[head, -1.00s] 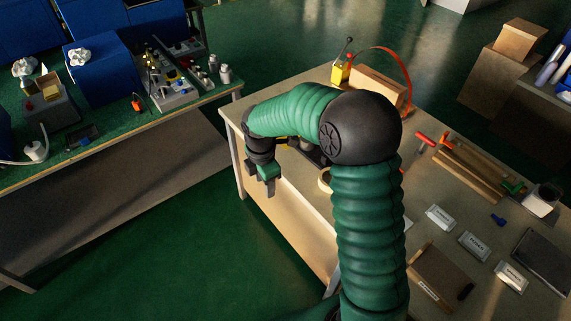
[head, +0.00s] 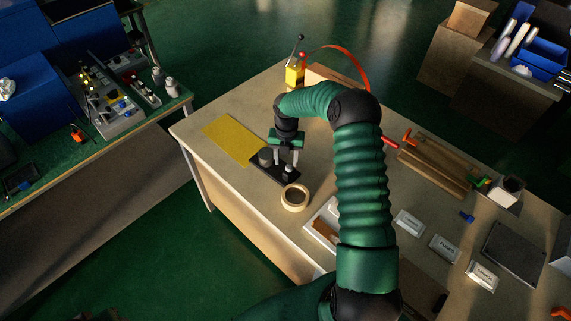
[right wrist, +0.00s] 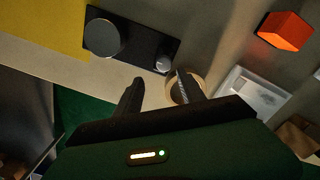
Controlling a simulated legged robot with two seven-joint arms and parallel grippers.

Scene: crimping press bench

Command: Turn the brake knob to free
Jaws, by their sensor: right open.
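A black plate (head: 273,177) lies on the bench; in the right wrist view it is the dark rectangle (right wrist: 134,42) at the top. It carries a wide dark grey round part (head: 264,156), also in the right wrist view (right wrist: 102,37), and a small silver knob (head: 288,171), also in the right wrist view (right wrist: 164,63). I cannot read which is the brake knob. My right gripper (head: 286,156) points down above the plate, open and empty. In the right wrist view its fingers (right wrist: 158,88) are spread, with the silver knob ahead of the gap. My left gripper is out of sight.
A yellow sheet (head: 232,138) lies left of the plate. A tape roll (head: 295,198) and a white tray (head: 318,225) stand in front. A yellow block with levers (head: 295,74) and a red hoop (head: 352,55) are behind. An orange block (right wrist: 286,31) shows in the right wrist view.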

